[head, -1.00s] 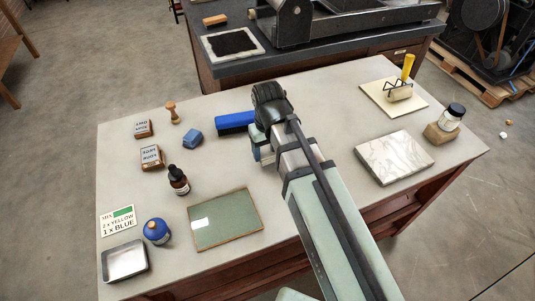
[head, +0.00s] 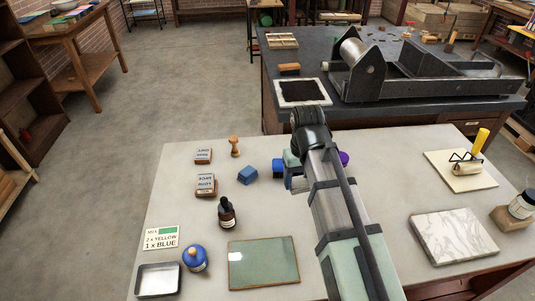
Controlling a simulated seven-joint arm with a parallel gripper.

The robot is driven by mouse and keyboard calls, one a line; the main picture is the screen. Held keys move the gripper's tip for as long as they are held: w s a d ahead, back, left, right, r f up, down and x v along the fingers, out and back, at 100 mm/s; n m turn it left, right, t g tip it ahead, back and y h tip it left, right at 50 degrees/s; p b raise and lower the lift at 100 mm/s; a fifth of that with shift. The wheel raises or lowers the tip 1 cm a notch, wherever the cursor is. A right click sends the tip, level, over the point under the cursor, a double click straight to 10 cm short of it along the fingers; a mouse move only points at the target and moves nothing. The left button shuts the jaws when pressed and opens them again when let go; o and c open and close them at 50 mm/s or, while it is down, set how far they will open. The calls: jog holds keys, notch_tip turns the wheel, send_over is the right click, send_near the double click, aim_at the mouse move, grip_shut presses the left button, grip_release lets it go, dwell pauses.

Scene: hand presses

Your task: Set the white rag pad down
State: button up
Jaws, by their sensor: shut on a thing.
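My gripper (head: 291,174) is over the middle of the pale table, left of my forearm. It is seen from behind and above, and its fingertips are mostly hidden by my own wrist. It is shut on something. The white rag pad cannot be made out; the hold and any gap to the table are hidden. A dark blue thing (head: 278,168) shows just left of my gripper, partly covered by it. A small purple thing (head: 343,158) peeks out right of my wrist.
Left are a blue block (head: 247,174), stamps (head: 206,185), a dropper bottle (head: 227,212), a blue bottle (head: 195,258), a metal tray (head: 158,279) and a glass plate (head: 264,263). Bare tabletop (head: 400,165) lies between.

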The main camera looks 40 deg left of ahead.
jog(key=w+a+m, duration=0.1)
jog(key=w+a, duration=0.6)
jog(key=a, duration=0.6)
jog(key=w+a, duration=0.7)
jog(key=a, duration=0.6)
notch_tip(320, 180, down, 9)
jog(key=shift+s+r, duration=0.1)
jog(key=shift+f, duration=0.2)
jog(key=o, duration=1)
jog(key=shift+r, duration=0.15)
notch_tip(320, 180, up, 12)
jog(key=shift+r, duration=0.1)
